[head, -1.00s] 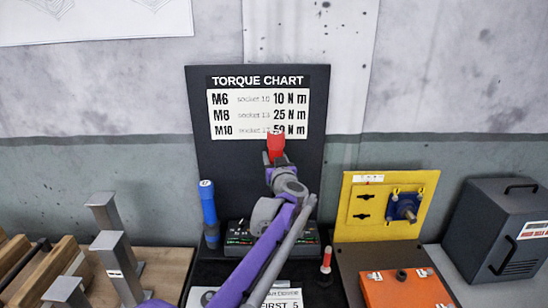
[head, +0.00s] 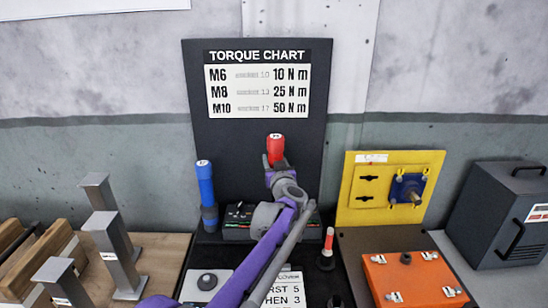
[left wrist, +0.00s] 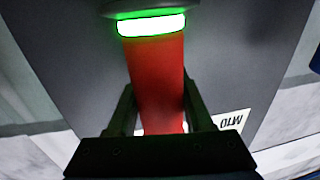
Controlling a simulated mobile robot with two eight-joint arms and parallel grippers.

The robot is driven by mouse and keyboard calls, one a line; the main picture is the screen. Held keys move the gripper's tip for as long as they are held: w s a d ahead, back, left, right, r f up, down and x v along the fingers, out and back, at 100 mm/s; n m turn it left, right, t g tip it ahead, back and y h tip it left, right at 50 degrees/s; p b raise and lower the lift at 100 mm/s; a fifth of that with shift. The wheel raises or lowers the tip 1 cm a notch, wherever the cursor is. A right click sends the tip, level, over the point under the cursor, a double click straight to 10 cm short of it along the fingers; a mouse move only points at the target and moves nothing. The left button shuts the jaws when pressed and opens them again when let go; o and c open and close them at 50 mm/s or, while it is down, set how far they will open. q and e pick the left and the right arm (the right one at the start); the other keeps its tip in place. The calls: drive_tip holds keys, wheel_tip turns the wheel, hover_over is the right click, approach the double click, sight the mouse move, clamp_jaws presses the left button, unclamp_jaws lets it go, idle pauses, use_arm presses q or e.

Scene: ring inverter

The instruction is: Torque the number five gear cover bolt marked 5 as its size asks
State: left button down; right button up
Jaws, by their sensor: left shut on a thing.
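My left gripper (head: 275,163) is shut on a red-handled driver (head: 276,148), held upright in front of the black board below the torque chart (head: 259,84). In the left wrist view the red handle (left wrist: 157,80) stands between the fingers, with a lit green ring at its far end. The chart reads M6 10 Nm, M8 25 Nm, M10 50 Nm. The orange gear cover (head: 425,277) lies at lower right with white labels near its corners, too small to read. I cannot tell which bolt is marked 5. My right gripper is not in view.
A blue-handled driver (head: 205,185) stands left of my arm, and a small red-topped tool (head: 328,245) stands right. A yellow panel (head: 350,195) and a dark box (head: 505,205) are at right. Grey metal posts (head: 110,250) stand at left. My arm partly covers a card.

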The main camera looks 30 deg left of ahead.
use_arm(q)
drive_tip(key=shift+f+b, duration=2.55)
drive_tip(key=shift+f, duration=1.7)
drive_tip(key=shift+c, duration=1.1)
unclamp_jaws()
